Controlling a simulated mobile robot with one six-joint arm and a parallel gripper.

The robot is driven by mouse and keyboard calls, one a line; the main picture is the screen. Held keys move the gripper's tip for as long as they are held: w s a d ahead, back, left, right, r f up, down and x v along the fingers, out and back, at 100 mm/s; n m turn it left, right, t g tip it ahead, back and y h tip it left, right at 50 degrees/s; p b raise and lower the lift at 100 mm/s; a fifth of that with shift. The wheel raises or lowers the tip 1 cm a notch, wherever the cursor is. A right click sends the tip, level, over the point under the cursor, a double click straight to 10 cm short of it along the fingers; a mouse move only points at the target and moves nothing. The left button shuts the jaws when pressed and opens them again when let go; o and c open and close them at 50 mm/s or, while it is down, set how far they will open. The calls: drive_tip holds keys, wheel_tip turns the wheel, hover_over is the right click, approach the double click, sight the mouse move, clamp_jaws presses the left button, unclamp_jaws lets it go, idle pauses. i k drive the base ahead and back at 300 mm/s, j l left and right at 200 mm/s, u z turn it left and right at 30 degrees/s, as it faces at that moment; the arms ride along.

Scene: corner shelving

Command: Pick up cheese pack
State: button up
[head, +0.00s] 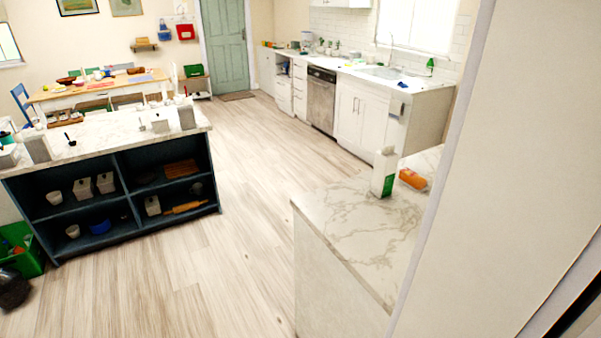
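An orange pack (413,179), which may be the cheese pack, lies on the marble-patterned counter (350,225) at the right. Its label is too small to read. A white and green carton (384,172) stands upright just to its left. The pack lies close to the tall pale panel (500,170) that fills the right of the view. My gripper is not in view.
A dark blue island (125,190) with open shelves stands at the left, with a green crate (22,245) beside it. The wooden floor (235,225) between island and counter is clear. A dining table (100,90) and a sink counter stand farther back.

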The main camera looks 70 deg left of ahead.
sight(407, 175)
drive_tip(key=u, duration=1.85)
drive_tip(key=i+j+u, duration=0.25)
drive_tip(key=i+j, duration=0.15)
drive_tip(key=j, duration=0.25)
drive_tip(key=i+j+u, duration=0.2)
drive_tip(key=i+j, duration=0.25)
drive_tip(key=i+j+u, duration=0.25)
drive_tip(key=i+j, duration=0.25)
drive_tip(key=i+j+u, duration=0.2)
drive_tip(key=i+j, duration=0.2)
drive_tip(key=i, duration=0.15)
drive_tip(key=i+j+u, duration=0.25)
drive_tip(key=i, duration=0.3)
drive_tip(key=i+l+z, duration=0.2)
drive_tip(key=i+z, duration=1.05)
drive_tip(key=i+j+z, duration=0.7)
drive_tip(key=i+z, duration=0.15)
drive_tip(key=i+l+z, duration=0.3)
drive_tip(key=z, duration=0.15)
drive_tip(key=i+l+z, duration=0.1)
drive_tip(key=i+z, duration=0.7)
drive_tip(key=z, duration=0.15)
drive_tip(key=i+j+z, duration=0.1)
drive_tip(key=i+z, duration=0.4)
drive_tip(key=i+j+z, duration=0.25)
drive_tip(key=z, duration=0.2)
